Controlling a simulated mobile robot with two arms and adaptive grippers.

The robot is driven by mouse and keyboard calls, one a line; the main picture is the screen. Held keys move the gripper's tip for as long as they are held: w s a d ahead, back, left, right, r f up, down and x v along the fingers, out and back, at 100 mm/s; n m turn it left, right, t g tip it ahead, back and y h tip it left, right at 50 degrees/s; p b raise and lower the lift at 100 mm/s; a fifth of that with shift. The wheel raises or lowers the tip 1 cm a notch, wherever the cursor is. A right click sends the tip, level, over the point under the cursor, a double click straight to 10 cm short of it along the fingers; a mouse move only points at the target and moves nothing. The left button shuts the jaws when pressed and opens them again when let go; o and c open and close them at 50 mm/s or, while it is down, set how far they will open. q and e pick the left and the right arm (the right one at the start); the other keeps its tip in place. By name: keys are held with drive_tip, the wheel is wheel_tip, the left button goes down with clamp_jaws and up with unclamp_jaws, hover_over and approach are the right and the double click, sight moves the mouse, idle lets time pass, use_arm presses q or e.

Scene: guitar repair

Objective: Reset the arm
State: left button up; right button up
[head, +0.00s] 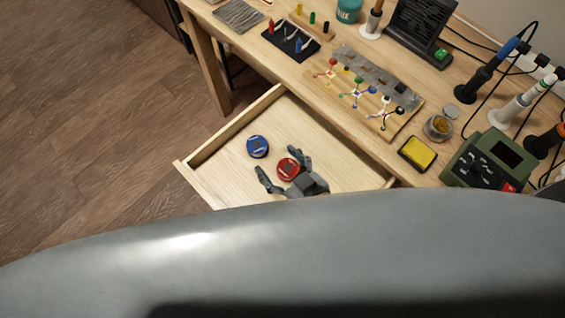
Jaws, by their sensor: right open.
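My right gripper (283,168) is over the open wooden drawer (330,146). Its two dark fingers are spread apart. A round red object (288,169) with a dark middle shows between the fingers; I cannot tell whether the fingers touch it. A round blue object (257,146) with a dark middle lies in the drawer, just up and left of the gripper. My left gripper is not in view. A large grey part of my own body fills the bottom of the picture and hides the drawer's near right side.
The workbench (300,78) holds a board with coloured clips (358,92), a black tool tray (290,40), a yellow sponge (418,153), a green soldering station (488,160) and several corded tools at the right. Open wooden floor (90,110) lies left of the drawer.

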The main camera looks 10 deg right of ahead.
drive_tip(key=shift+v, duration=0.8)
